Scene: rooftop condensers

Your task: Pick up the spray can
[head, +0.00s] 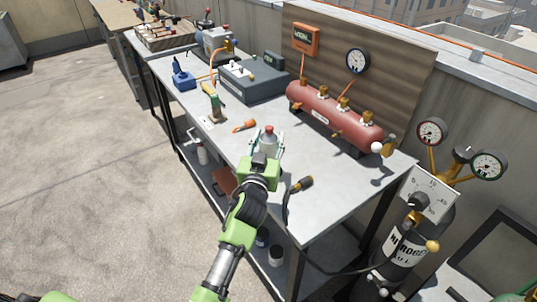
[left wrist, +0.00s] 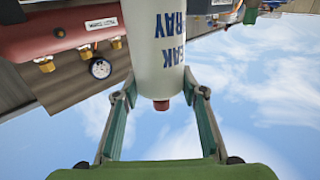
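The spray can (head: 268,141) is pale with a red cap and stands upright at the workbench (head: 330,187). In the left wrist view, which is upside down, the can (left wrist: 158,40) shows large blue letters, and its red nozzle faces the sky. My left gripper (head: 266,146) is at the can with one finger on each side of it. In the left wrist view the fingers (left wrist: 160,88) lie close to the can's edges. Whether both pads press on it I cannot tell. My right gripper is not in view.
A red manifold tank (head: 333,117) with brass valves stands behind the can. An orange-handled tool (head: 244,126) and a torch (head: 213,104) lie to the left. A black-handled hose end (head: 300,185) lies near the front edge. A nitrogen cylinder (head: 403,248) stands to the right.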

